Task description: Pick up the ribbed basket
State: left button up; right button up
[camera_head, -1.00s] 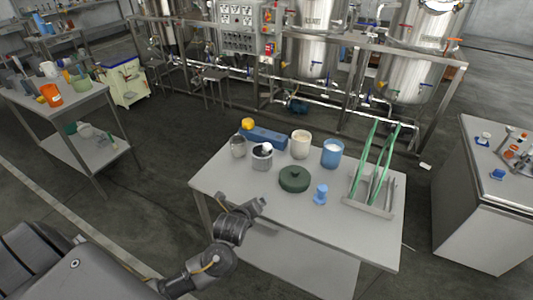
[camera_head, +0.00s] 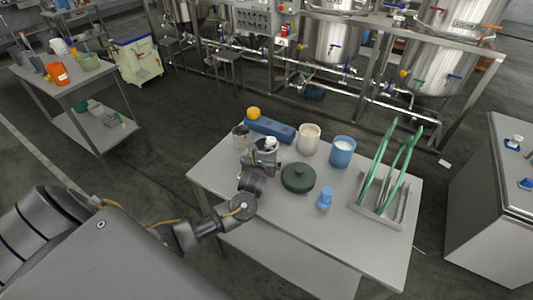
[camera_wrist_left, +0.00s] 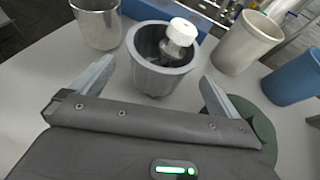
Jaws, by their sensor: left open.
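The grey ribbed basket (camera_wrist_left: 158,76) stands on the table in the left wrist view, with a white-capped item (camera_wrist_left: 178,38) inside it. In the head view the basket (camera_head: 272,156) is partly hidden by my left gripper (camera_head: 260,158). My left gripper (camera_wrist_left: 156,84) is open. In the left wrist view its two fingers point at the basket from the near side, one to each side of it, and nothing is held. I cannot tell whether either finger touches it. My right gripper is not in view.
A metal beaker (camera_wrist_left: 97,22) stands left of the basket. A cream cup (camera_head: 308,138), a blue cup (camera_head: 342,151) and a dark green lidded pot (camera_head: 298,178) stand to its right. A blue block (camera_head: 270,129) lies behind. A rack with green tools (camera_head: 378,212) is farther right.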

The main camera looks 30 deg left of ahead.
pick_arm(q)
jog(key=shift+r, duration=0.15)
jog(key=x, duration=0.5)
jog(key=shift+p, duration=0.35)
jog(key=shift+s, duration=0.1)
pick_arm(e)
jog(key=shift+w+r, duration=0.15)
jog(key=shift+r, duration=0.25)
pick_arm(q)
jog(key=c, duration=0.9)
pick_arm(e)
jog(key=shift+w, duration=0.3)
pick_arm(q)
jog(key=shift+o, duration=0.2)
